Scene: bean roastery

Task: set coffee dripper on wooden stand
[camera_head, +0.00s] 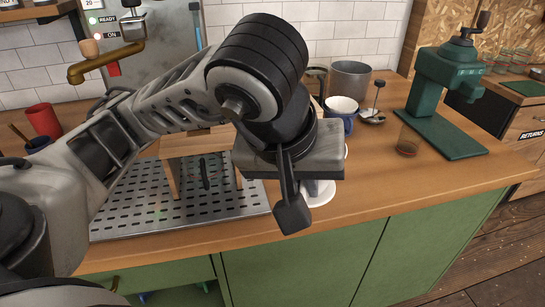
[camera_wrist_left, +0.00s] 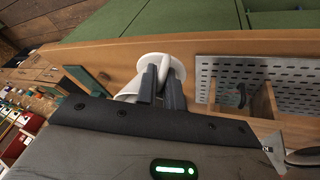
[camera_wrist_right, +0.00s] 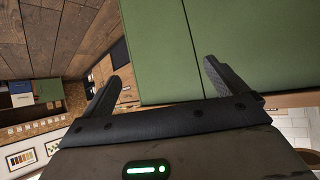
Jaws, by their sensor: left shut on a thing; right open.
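The white coffee dripper (camera_head: 322,195) shows in the head view only as a pale part behind and below my left gripper (camera_head: 296,205), which hides most of it. In the left wrist view, my left gripper (camera_wrist_left: 161,80) is shut on the dripper (camera_wrist_left: 130,88), whose pale body and round rim show around the fingers. The wooden stand (camera_head: 170,180) is upright on the perforated metal tray, left of the gripper and apart from it; the arm covers part of its top. It also shows in the left wrist view (camera_wrist_left: 267,102). My right gripper (camera_wrist_right: 160,85) is open and empty, facing a green cabinet.
The perforated tray (camera_head: 140,205) lies on the wooden counter (camera_head: 375,195). A red cup (camera_head: 43,120) stands left. The front right counter is clear.

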